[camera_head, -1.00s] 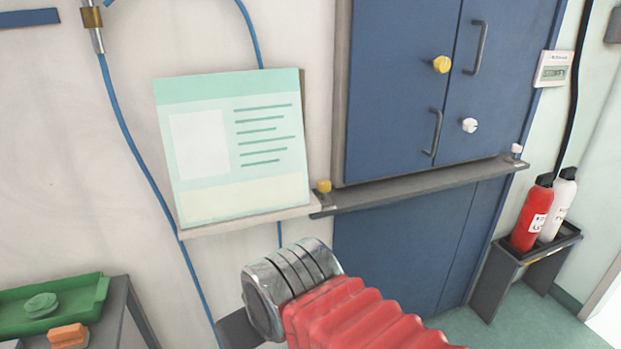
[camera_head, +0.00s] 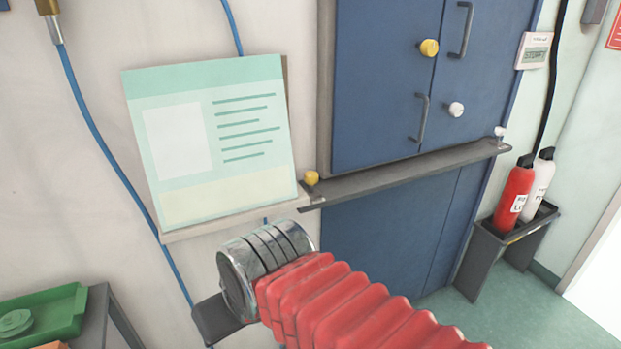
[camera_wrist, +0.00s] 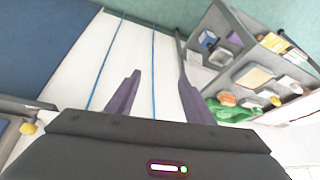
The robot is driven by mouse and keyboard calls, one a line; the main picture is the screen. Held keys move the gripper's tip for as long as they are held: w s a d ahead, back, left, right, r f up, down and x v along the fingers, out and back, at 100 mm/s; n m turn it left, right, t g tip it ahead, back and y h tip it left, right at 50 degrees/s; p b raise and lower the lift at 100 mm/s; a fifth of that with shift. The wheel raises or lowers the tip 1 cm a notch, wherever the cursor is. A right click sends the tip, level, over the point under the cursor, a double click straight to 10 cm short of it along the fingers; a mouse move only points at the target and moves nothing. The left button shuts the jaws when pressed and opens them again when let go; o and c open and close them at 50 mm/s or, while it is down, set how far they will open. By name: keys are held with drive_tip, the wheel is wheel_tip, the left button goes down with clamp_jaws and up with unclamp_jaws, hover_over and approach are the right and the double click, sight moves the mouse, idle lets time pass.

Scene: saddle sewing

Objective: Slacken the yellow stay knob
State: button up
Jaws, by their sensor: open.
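Two yellow knobs show in the head view: one (camera_head: 428,47) on the blue upper cabinet door, another (camera_head: 311,178) at the left end of the grey ledge under it. I cannot tell from looks alone which is the stay knob. In the wrist view a yellow knob (camera_wrist: 28,128) sits at the ledge end, at the lower left, outside my fingers. My gripper (camera_wrist: 158,74) is open and empty, its two dark fingers apart in front of the white wall. In the head view my arm hides most of the gripper, below the ledge's left end.
White knobs sit on the right door (camera_head: 456,109) and the ledge's right end (camera_head: 499,131). The grey ledge (camera_head: 400,177) juts out. A pale green board (camera_head: 210,140) and blue hoses are on the wall. Red (camera_head: 514,195) and white (camera_head: 538,188) bottles stand right; a green tray (camera_head: 62,309) lies left.

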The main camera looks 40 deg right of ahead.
drive_tip(key=w+a+f+m+y, duration=0.35)
drive_tip(key=m+y, duration=0.25)
drive_tip(key=m, duration=0.4)
drive_tip(key=w+d+r+m+t, duration=0.4)
drive_tip(key=w+d+m+t, duration=0.4)
drive_tip(key=w+d+m, duration=0.45)
drive_tip(key=s+d+m+t+h, duration=0.2)
drive_tip(key=d+m+h, duration=0.3)
drive_tip(key=d+m, duration=0.3)
drive_tip(key=s+d+m+t+h, duration=0.2)
drive_tip(key=d+m+h, duration=0.4)
drive_tip(key=d, duration=1.1)
drive_tip(key=shift+s+d+m, duration=0.15)
drive_tip(key=shift+s+m, duration=0.4)
drive_tip(key=shift+m, duration=0.4)
